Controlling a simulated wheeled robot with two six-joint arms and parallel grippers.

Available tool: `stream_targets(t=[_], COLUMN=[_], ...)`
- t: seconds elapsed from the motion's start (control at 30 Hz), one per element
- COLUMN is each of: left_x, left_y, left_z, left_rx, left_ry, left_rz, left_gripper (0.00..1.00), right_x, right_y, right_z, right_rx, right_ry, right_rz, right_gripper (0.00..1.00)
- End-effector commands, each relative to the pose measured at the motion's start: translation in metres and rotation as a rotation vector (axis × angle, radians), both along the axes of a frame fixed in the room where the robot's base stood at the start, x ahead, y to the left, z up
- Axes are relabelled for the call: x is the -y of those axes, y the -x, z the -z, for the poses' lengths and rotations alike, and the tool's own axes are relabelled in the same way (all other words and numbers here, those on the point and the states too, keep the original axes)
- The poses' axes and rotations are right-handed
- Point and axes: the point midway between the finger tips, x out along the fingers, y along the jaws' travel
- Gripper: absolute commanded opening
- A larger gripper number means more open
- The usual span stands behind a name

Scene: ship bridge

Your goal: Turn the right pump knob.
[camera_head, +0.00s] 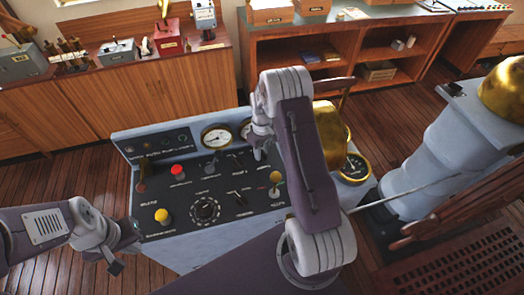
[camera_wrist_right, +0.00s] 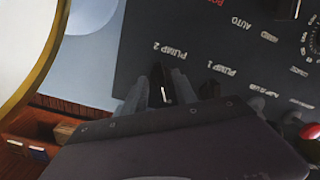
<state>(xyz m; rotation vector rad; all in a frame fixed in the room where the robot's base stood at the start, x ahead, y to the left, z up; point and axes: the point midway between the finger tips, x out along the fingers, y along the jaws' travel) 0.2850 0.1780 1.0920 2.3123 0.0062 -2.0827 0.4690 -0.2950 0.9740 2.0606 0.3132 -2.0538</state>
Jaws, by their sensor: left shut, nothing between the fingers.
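The console (camera_head: 205,210) stands in front of me with a dark sloped control panel. In the right wrist view the panel appears upside down, with the labels PUMP 2 and PUMP 1. A dark pump knob with a pale edge (camera_wrist_right: 166,84) sits by PUMP 2, the right pump in the head view. My right gripper (camera_wrist_right: 160,90) is open, with its fingers on either side of that knob; contact is unclear. In the head view my right gripper (camera_head: 258,150) reaches down to the panel. My left gripper (camera_head: 115,266) is shut and empty, left of the console.
A wooden wheel (camera_head: 440,215) and a pale pedestal (camera_head: 440,150) are at right.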

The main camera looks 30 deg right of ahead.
Motion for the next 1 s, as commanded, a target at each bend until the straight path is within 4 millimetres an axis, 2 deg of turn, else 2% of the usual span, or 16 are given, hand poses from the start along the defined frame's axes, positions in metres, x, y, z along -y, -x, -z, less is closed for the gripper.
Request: stream_targets(t=[0.17,0.4,0.53,0.7,1.0], left_x=[0.000,0.000,0.000,0.000,0.000], left_y=[0.000,0.000,0.000,0.000,0.000], left_z=[0.005,0.017,0.019,0.019,0.019], left_rx=[0.000,0.000,0.000,0.000,0.000], left_ry=[0.000,0.000,0.000,0.000,0.000], left_rz=[0.000,0.000,0.000,0.000,0.000], left_gripper=[0.00,0.00,0.00,0.00,0.00], right_x=[0.000,0.000,0.000,0.000,0.000], right_y=[-0.001,0.000,0.001,0.002,0.002], right_z=[-0.011,-0.064,-0.083,-0.091,-0.091], right_rx=[0.002,0.006,0.004,0.001,0.001], right_ry=[0.000,0.001,0.001,0.000,0.000], right_rz=[0.000,0.000,0.000,0.000,0.000], right_gripper=[0.34,0.34,0.34,0.34,0.34])
